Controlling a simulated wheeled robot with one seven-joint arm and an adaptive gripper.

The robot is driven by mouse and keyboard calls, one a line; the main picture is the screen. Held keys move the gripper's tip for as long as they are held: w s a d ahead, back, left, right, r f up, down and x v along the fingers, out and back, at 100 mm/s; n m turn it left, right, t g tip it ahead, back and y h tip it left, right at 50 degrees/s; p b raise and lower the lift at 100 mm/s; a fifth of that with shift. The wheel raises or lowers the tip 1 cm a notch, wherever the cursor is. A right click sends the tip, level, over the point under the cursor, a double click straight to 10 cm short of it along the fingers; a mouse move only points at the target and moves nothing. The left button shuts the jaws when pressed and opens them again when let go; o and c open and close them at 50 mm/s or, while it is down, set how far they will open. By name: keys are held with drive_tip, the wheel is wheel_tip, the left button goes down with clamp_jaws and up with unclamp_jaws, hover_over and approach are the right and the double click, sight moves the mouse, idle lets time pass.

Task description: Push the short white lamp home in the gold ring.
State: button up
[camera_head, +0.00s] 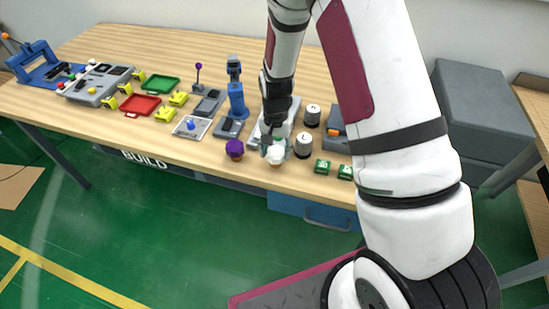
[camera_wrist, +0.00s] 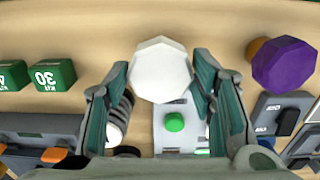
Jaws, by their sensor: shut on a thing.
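The white lamp (camera_wrist: 160,70) is a faceted white knob at the top middle of the wrist view. My gripper (camera_wrist: 162,75) has one finger on each side of it and is shut on it. In the head view the white lamp (camera_head: 275,155) is near the table's front edge, below my gripper (camera_head: 274,147). A little brownish gold shows under it there, too small to tell whether it is the ring or how deep the lamp sits. The lamp hides what lies below it in the wrist view.
A purple faceted knob (camera_head: 235,148) on a brownish base stands close to the left in the head view. White round jars (camera_head: 303,145) and green blocks (camera_head: 322,167) stand to the right. A pale device with a green button (camera_wrist: 174,122) lies between my fingers.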

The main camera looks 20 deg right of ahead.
sight(276, 151)
drive_tip(key=shift+r+p, duration=0.5)
drive_tip(key=shift+r, duration=1.4)
